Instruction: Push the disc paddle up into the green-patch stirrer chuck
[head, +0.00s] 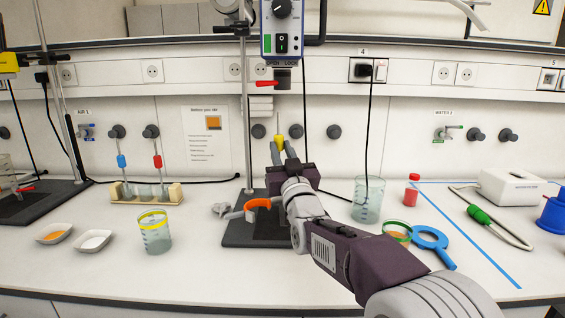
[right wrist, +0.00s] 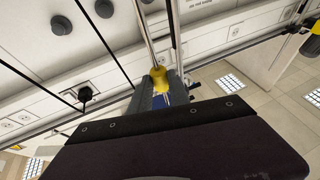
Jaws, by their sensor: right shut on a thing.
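The stirrer (head: 282,28), a grey-blue box with a green patch (head: 267,44), a dial and a switch, hangs at the top of the head view. Its dark chuck (head: 283,78) is just below, with a red lever at its left. My right gripper (head: 281,151) is shut on the paddle's yellow grip (head: 279,141), well below the chuck. The thin shaft rises upright from the grip, its top apart from the chuck. The right wrist view shows the yellow grip (right wrist: 158,78) between the fingers, shaft going up. The disc is hidden. My left gripper is not in view.
A yellow-rimmed beaker (head: 155,236) stands left.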

